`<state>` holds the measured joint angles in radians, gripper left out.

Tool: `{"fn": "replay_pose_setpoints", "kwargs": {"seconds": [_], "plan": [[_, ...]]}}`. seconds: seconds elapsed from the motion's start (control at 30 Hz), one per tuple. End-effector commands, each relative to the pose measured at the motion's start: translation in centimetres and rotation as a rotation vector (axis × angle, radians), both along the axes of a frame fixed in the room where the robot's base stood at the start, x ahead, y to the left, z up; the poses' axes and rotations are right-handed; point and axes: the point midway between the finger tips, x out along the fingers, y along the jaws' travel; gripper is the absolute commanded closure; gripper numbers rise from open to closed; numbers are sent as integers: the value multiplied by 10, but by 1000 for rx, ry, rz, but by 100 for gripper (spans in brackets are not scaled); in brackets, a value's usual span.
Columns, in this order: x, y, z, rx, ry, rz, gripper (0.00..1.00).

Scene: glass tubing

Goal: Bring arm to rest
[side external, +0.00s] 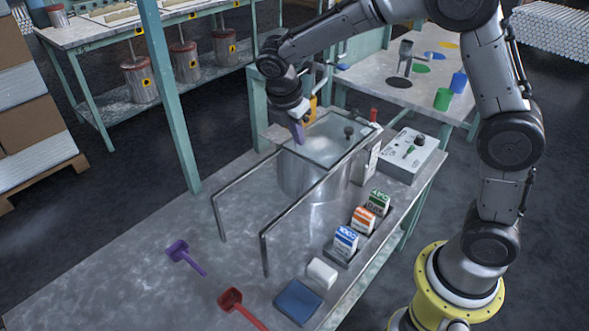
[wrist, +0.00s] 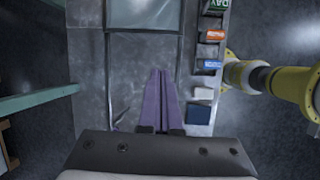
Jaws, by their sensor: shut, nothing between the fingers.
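My gripper (side external: 299,132) hangs above the far part of the grey metal table (side external: 120,262), near the left edge of a glass-topped metal cylinder (side external: 300,178). Its long purple fingers (wrist: 161,78) lie together, with nothing between them. In the wrist view they point up the picture toward the glass pane (wrist: 144,14). I cannot tell the exact height of the fingertips above the pane. My arm is raised and reaches across from the yellow base at the right.
Two metal rails (side external: 310,212) run from the cylinder toward the front. A purple scoop (side external: 186,256), red scoop (side external: 240,306), blue pad (side external: 298,301), white block (side external: 322,272) and labelled boxes (side external: 364,220) lie on the table. A control box (side external: 408,154) stands behind. A green post (side external: 170,95) rises left.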

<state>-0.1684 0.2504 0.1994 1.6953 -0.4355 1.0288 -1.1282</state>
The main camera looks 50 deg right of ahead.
Motion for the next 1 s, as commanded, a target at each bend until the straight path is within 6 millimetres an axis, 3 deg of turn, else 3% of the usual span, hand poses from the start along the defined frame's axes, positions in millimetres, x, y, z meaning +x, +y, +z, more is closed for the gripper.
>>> {"fn": "replay_pose_setpoints", "kwargs": {"seconds": [0.03, 0.2, 0.43, 0.6, 0.8, 1.0], "plan": [[-7, -6, 22, 12, -47, -17, 100], [-53, -19, 80, 87, -194, -128, 100], [-134, -23, 120, 250, -408, -416, 100], [-191, -17, 122, 404, -540, -681, 100], [-242, -4, 103, 592, -625, -1018, 100], [-259, 8, 78, 685, -600, -1292, 100]]}}
